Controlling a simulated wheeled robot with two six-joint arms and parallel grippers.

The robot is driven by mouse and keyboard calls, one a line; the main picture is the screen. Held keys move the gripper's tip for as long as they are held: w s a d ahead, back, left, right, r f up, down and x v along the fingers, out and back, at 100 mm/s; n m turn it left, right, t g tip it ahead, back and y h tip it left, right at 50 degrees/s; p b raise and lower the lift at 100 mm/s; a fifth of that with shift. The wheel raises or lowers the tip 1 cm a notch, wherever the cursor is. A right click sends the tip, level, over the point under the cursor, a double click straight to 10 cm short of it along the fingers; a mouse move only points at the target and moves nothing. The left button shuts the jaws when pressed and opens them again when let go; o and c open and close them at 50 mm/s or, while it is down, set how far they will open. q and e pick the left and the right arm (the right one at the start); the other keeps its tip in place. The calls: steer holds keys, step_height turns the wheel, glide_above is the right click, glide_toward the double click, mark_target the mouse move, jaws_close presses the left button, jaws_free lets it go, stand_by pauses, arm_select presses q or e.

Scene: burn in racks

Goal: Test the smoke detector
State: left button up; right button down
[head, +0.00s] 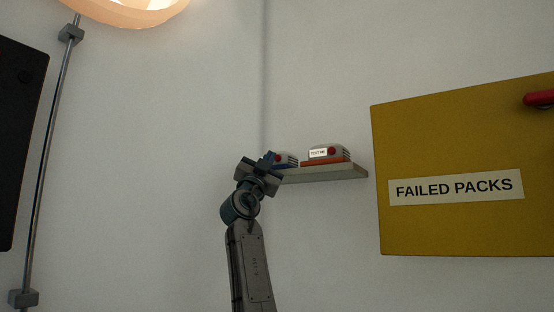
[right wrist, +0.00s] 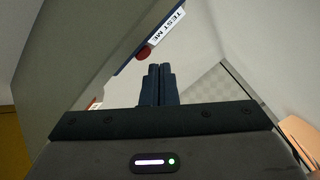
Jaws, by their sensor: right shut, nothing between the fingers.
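Two small white detectors with red buttons sit on a wall shelf (head: 335,174) in the head view. One has a blue base (head: 287,160) and is partly hidden behind my right gripper; the other has an orange base (head: 325,155) and a white label. My right gripper (head: 269,158) is at the shelf's left end, shut and empty. In the right wrist view its closed fingertips (right wrist: 160,68) point up close to the red button (right wrist: 144,53) of the blue-edged detector, beside its "TEST ME" label (right wrist: 168,27). I cannot tell whether they touch. My left gripper is not in view.
A yellow cabinet (head: 450,225) labelled "FAILED PACKS", with a red handle (head: 538,98), stands right of the shelf. A metal rail (head: 50,150) and a dark panel (head: 18,145) are at the left. A glowing lamp (head: 130,10) hangs above. The wall between is clear.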

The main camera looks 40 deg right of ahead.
steer(key=shift+d, duration=0.2)
stand_by(0.6)
steer(key=shift+w+d, duration=0.15)
steer(key=shift+d, duration=0.1)
steer(key=shift+w+d, duration=0.2)
steer(key=shift+d, duration=0.25)
stand_by(1.0)
steer(key=shift+a, duration=0.15)
steer(key=shift+s+a+b, duration=0.35)
steer(key=shift+s+a, duration=0.05)
steer(key=shift+a, duration=0.45)
